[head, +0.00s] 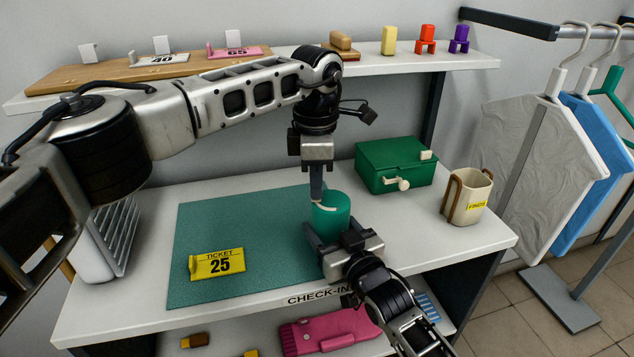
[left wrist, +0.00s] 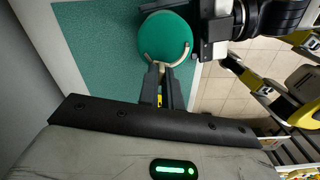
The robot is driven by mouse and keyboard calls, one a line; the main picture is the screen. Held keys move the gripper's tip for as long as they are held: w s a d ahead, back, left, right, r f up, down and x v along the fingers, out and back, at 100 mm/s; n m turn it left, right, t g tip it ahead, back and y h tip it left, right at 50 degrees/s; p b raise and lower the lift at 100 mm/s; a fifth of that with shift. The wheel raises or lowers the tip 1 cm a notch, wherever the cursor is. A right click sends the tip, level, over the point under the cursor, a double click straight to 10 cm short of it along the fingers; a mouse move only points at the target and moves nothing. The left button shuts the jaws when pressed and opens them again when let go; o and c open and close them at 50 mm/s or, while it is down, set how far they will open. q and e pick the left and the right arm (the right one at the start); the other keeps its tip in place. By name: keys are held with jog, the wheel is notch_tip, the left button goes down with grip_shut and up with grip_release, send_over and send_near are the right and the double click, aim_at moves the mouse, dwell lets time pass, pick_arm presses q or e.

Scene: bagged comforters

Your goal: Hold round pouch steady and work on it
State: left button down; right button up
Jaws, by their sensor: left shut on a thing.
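The round green pouch (head: 332,222) stands on the teal mat (head: 205,235) near its right edge; its round top (left wrist: 165,37) fills the upper middle of the left wrist view. A beige curved strip (left wrist: 172,61) runs along its rim. My left gripper (head: 317,197) points down at the rim, its fingers (left wrist: 158,72) close together on the strip. My right gripper (head: 333,234) comes from the front, with its fingers on either side of the pouch. Whether they press on it is not clear.
A yellow ticket 25 (head: 218,264) lies on the mat. A green box (head: 394,165) and a beige cup (head: 466,196) stand to the right. A shelf (head: 380,62) runs behind, and garments (head: 525,125) hang at right.

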pick_arm(q)
jog(key=m, duration=0.2)
jog(key=w+m, duration=0.1)
jog(key=m, duration=0.1)
jog(key=shift+d+m, duration=0.1)
jog(key=shift+m, duration=0.2)
jog(key=m, duration=0.3)
jog(key=w+m, duration=0.1)
jog(key=shift+d+m, duration=0.25)
jog(key=shift+m, duration=0.05)
jog(key=c, duration=1.6)
grip_release()
jog(key=shift+o, duration=0.2)
notch_tip(320, 180, up, 8)
jog(key=shift+f, duration=0.2)
